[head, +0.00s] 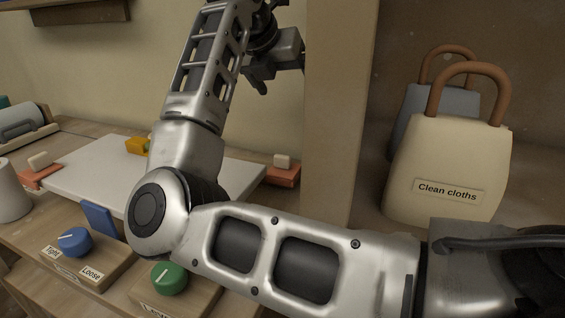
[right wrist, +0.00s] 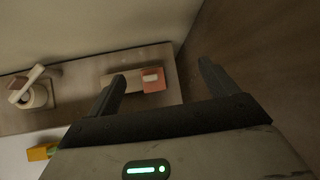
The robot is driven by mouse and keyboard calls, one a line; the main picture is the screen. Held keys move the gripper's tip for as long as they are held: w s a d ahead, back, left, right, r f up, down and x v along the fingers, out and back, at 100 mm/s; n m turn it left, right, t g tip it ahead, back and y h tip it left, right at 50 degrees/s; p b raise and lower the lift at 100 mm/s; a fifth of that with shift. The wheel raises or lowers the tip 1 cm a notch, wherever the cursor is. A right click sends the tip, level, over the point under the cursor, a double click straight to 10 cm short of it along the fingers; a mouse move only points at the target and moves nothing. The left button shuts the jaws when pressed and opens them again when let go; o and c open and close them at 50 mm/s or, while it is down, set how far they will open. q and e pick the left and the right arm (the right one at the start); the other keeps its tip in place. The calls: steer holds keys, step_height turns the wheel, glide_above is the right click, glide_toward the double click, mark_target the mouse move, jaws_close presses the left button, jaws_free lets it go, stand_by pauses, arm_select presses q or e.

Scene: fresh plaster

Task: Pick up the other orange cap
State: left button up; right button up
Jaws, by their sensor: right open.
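One orange cap (head: 283,175) with a pale knob sits at the right end of the white board (head: 105,165), partly behind my right arm. A second orange cap (head: 38,177) with a pale knob is at the board's left end. My right gripper (head: 278,78) is raised well above the shelf near the wooden post. In the right wrist view its fingers (right wrist: 161,69) are open and empty, and an orange cap (right wrist: 154,81) shows below, between them in the picture and apart from them. My left gripper is not in view.
A wooden post (head: 338,110) stands right of the gripper. A cream "Clean cloths" bag (head: 447,165) and a grey bag (head: 437,101) stand farther right. Blue (head: 75,241) and green (head: 169,278) knobs are in front. A yellow object (head: 138,146) is at the board's back edge.

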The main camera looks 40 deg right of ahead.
steer(key=a+f+y, duration=0.3)
steer(key=f+y, duration=0.1)
glide_above(284, 157)
steer(key=s+a, duration=0.1)
steer(key=a, duration=0.1)
steer(key=shift+m, duration=0.3)
step_height(284, 157, down, 8)
steer(key=shift+f, duration=0.2)
steer(key=shift+x, duration=2.95)
steer(key=c, duration=1.2)
